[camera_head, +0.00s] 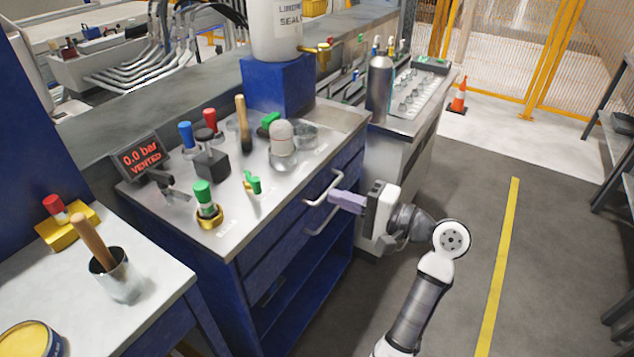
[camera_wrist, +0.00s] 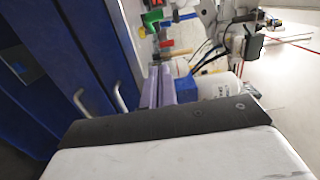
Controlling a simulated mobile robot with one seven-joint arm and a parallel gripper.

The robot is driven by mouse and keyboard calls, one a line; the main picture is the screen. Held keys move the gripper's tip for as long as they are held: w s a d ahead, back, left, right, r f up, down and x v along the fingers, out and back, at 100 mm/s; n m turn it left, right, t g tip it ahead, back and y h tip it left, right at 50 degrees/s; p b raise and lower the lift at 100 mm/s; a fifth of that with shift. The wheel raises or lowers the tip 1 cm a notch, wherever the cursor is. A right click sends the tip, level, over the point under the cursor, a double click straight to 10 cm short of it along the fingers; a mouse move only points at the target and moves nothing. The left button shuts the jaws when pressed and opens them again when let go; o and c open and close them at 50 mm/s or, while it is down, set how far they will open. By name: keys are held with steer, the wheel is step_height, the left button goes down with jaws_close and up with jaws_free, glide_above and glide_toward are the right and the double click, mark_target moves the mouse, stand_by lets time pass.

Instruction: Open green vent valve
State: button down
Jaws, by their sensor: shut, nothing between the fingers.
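Several green parts show on the steel top (camera_head: 165,212) of the blue cabinet in the head view. Another green handle (camera_head: 270,119) is farther back. I cannot tell which is the vent valve. My gripper (camera_head: 334,198) is shut and empty, to the right of these parts, by the cabinet's front drawer handles. In the wrist view, its lilac fingers (camera_wrist: 160,72) point toward the bench, where a green part (camera_wrist: 152,17) shows.
A display (camera_head: 140,156) reads "0.0 bar VENTED". Blue and red bottles, a wooden-handled tool (camera_head: 243,125) and a white-domed part (camera_head: 282,140) crowd the top. Drawer handles (camera_head: 322,187) project near my gripper. The floor to the right is clear up to the orange cone (camera_head: 458,96).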

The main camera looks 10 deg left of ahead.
steer(key=shift+w+a+p, duration=0.15)
steer(key=shift+a+p, duration=0.75)
steer(key=shift+a, duration=2.4)
steer(key=shift+w+a+p, duration=0.15)
steer(key=shift+a+p, duration=0.7)
steer(key=shift+a, duration=2.45)
steer(key=shift+s, duration=0.1)
steer(key=shift+s+a+r+m+t+p, duration=0.1)
steer(key=shift+s+a+m+t+p, duration=0.1)
steer(key=shift+m+t+p, duration=0.3)
